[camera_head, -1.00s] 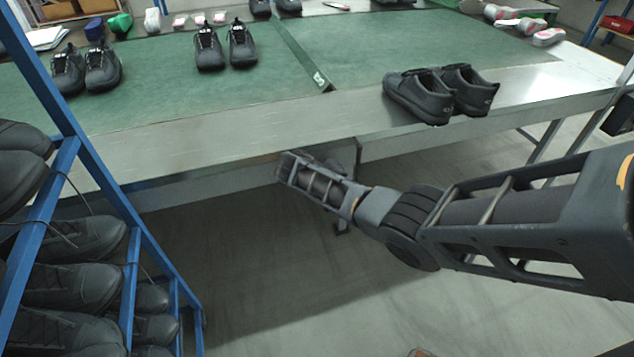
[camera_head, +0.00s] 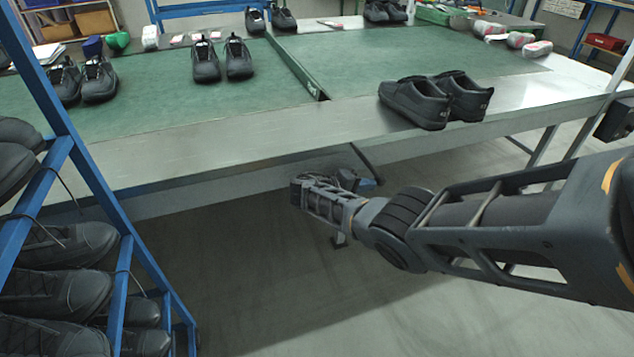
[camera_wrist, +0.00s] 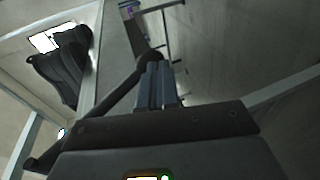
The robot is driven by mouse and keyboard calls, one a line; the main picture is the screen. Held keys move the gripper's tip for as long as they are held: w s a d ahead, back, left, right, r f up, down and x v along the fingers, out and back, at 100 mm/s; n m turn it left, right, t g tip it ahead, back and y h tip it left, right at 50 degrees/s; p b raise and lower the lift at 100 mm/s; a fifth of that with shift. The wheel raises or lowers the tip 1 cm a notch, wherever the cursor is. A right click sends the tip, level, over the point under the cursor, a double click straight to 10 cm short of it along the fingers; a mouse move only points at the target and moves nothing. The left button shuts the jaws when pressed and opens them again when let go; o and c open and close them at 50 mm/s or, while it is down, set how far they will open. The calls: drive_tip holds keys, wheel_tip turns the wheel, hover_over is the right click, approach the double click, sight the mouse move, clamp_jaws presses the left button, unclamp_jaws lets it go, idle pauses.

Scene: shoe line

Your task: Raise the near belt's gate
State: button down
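The near belt (camera_head: 130,105) is a green surface with a metal front edge. A narrow dark bar (camera_head: 298,68), which looks like its gate, lies low across the green surface. My gripper (camera_head: 296,190) is below the front edge, in front of the table's side. In the wrist view, the gripper's blue-grey fingers (camera_wrist: 157,85) lie close together with no clear gap. A dark rod (camera_wrist: 112,100) with a round dark knob (camera_wrist: 150,57) shows at the fingertips; I cannot tell whether they touch it. In the head view the lever is not clearly made out.
A pair of black shoes (camera_head: 433,98) stands on the metal edge at right. More black shoes (camera_head: 222,60) stand on the belt. A blue rack (camera_head: 95,185) full of shoes is close at left. The floor (camera_head: 260,300) below the table is clear.

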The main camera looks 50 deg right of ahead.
sight(378, 179)
drive_tip(key=shift+s+d+r, duration=0.3)
drive_tip(key=shift+s+d, duration=0.1)
drive_tip(key=shift+d, duration=0.15)
drive_tip(key=shift+s+d+r, duration=0.3)
drive_tip(key=shift+s+d, duration=0.1)
drive_tip(key=shift+d, duration=0.15)
drive_tip(key=shift+d+r, duration=0.1)
drive_tip(key=shift+d, duration=0.05)
drive_tip(key=w+a+f+b, duration=0.2)
drive_tip(key=w+a, duration=0.4)
drive_tip(key=a, duration=0.7)
drive_tip(key=shift+w+f+b, duration=0.2)
drive_tip(key=shift+f+b, duration=0.1)
drive_tip(key=shift+f, duration=0.3)
